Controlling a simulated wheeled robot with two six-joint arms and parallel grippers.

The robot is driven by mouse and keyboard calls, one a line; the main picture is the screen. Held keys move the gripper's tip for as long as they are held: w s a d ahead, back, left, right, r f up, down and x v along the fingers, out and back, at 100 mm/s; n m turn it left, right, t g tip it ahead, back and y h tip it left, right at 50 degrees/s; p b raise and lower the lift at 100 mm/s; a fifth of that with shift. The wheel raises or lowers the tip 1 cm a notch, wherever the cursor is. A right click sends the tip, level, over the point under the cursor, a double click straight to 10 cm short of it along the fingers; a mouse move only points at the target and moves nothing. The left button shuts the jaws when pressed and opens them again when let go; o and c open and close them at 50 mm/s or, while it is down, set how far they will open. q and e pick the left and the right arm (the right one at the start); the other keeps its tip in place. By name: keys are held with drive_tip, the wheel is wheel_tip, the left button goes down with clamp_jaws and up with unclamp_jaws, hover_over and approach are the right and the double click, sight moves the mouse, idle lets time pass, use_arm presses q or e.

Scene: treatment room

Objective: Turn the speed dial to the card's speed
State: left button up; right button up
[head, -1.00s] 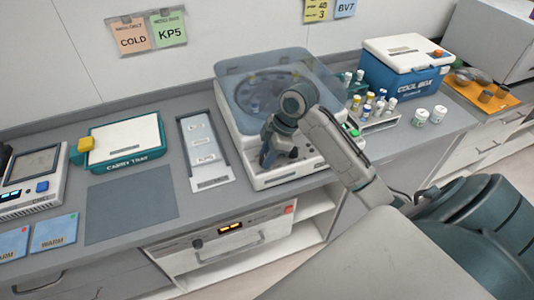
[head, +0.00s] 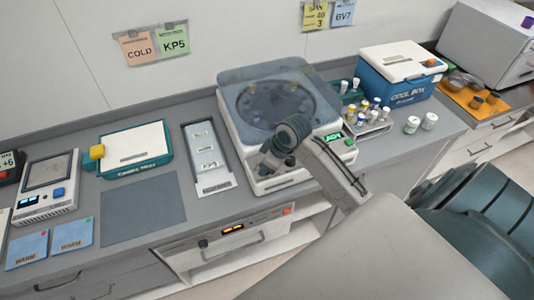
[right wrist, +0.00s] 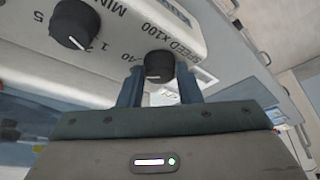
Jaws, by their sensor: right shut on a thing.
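The centrifuge (head: 233,121) stands on the counter with its clear bluish lid (head: 270,93) down. In the right wrist view, its speed dial (right wrist: 159,66) is a round black knob with a pale pointer mark, beside the print "SPEED x100". A "40" beside it is partly cut off. My right gripper (head: 272,162) is at the front panel, and in the right wrist view its fingers (right wrist: 159,84) are shut on the speed dial, one on each side. The yellow card (head: 316,15) on the wall reads "SPIN", "40" and "3". My left gripper is out of view.
A second black knob (right wrist: 72,28), marked "MIN", sits close to the speed dial. A tube rack (head: 367,124) and two white jars (head: 421,122) stand right of the centrifuge. A narrow tray (head: 213,187) lies left of it. A grey mat (head: 143,208) is bare.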

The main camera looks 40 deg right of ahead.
drive_tip(key=shift+w+r+m+p, duration=0.1)
drive_tip(key=shift+r+m+p, duration=0.05)
drive_tip(key=shift+m+p, duration=0.5)
drive_tip(key=o, duration=1)
drive_tip(key=shift+c, duration=0.2)
drive_tip(key=shift+s+d+r+b, duration=0.1)
drive_tip(key=shift+s+r+b, duration=0.1)
drive_tip(key=shift+r+b, duration=0.15)
drive_tip(key=b+v, duration=0.2)
drive_tip(key=v, duration=0.8)
drive_tip(key=shift+a, duration=0.25)
drive_tip(key=shift+s+f, duration=0.1)
drive_tip(key=shift+s, duration=0.05)
